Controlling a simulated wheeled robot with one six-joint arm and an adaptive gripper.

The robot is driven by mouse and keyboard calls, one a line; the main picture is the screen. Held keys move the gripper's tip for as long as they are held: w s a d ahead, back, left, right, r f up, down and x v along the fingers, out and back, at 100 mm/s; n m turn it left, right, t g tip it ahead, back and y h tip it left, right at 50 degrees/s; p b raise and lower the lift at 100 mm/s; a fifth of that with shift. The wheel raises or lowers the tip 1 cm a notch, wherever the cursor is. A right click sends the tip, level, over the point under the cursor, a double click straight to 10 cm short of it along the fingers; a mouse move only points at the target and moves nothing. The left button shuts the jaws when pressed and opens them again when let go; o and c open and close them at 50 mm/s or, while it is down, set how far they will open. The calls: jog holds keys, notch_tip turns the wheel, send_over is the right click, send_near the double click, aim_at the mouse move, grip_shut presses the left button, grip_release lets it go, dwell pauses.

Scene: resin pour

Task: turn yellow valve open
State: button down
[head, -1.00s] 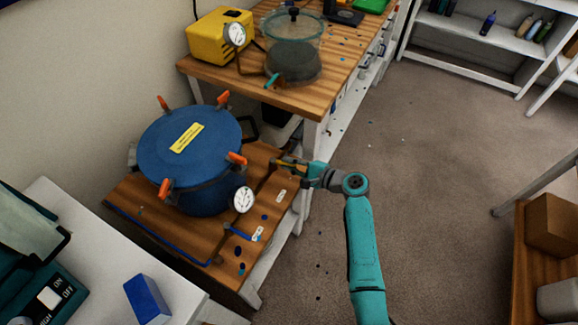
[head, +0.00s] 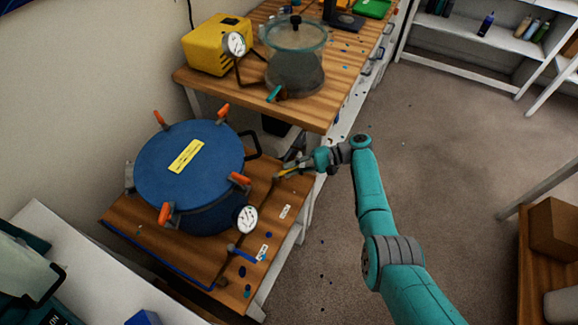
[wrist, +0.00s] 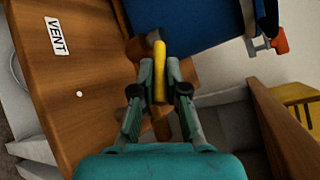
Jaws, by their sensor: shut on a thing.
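The yellow valve handle (wrist: 160,72) stands between my gripper's fingers in the wrist view. In the head view a small part of the yellow handle (head: 284,173) shows at my fingertips, beside the blue pressure pot (head: 190,165). My gripper (wrist: 160,95) is shut on the handle, with a finger on each side of it. In the head view my gripper (head: 292,170) reaches in from the right over the edge of the wooden bench. The valve's body is mostly hidden by my fingers.
A pressure gauge (head: 246,219) and a blue valve handle (head: 242,254) sit in front of the pot. A VENT label (wrist: 57,36) lies on the wood. A higher bench behind holds a yellow pump (head: 217,45) and a glass chamber (head: 295,62).

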jog(key=shift+w+a+n+g, duration=0.1)
jog(key=shift+w+n+g, duration=0.05)
jog(key=shift+n+g, duration=0.2)
dwell(0.3)
jog(key=c, duration=1.2)
grip_release()
jog(key=v, duration=0.7)
jog(key=shift+w, duration=0.1)
